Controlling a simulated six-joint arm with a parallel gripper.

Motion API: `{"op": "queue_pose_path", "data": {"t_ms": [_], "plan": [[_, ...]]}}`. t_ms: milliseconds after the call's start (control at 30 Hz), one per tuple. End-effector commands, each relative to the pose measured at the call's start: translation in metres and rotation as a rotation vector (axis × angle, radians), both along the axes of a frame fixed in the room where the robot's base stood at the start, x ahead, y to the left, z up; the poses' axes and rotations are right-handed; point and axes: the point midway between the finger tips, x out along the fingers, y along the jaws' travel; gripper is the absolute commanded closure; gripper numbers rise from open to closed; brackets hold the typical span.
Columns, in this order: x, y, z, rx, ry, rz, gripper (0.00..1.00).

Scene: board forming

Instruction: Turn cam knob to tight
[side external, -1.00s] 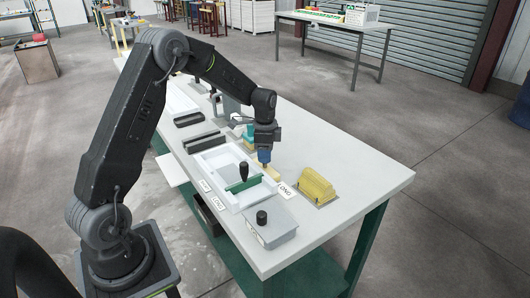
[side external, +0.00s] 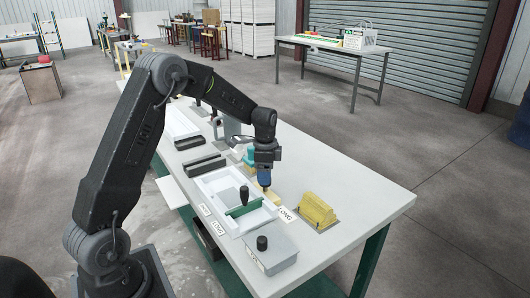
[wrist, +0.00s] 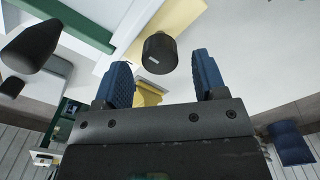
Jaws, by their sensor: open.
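In the wrist view a short black cylindrical knob (wrist: 160,53) with a small white mark sits between and beyond the fingertips of my gripper (wrist: 163,72). I take it to be the cam knob. The two blue fingers are spread apart, with clear gaps either side of the knob and nothing held. In the side view my gripper (side external: 265,184) points down near a yellow strip (side external: 271,197) beside the white tray (side external: 228,229). I cannot make out the cam knob there; my gripper may hide it.
A green bar (side external: 241,210) with an upright black handle (side external: 244,194) lies across the white tray. A grey box (side external: 280,255) with a black knob (side external: 262,243) stands nearer. A yellow stack (side external: 317,210) is to the right. The table's right end is clear.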

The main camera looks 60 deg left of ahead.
Motion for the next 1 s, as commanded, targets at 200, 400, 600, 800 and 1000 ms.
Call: {"op": "queue_pose_path", "data": {"t_ms": [200, 400, 600, 800, 1000], "plan": [[0.001, 0.0, 0.05, 0.003, -0.006, 0.0, 0.35], [0.0, 0.0, 0.091, 0.002, -0.003, 0.0, 0.35], [0.0, 0.0, 0.116, 0.001, -0.002, -0.001, 0.35], [0.0, 0.0, 0.122, 0.0, 0.001, -0.001, 0.35], [0.0, 0.0, 0.122, 0.001, 0.001, 0.0, 0.35]]}}
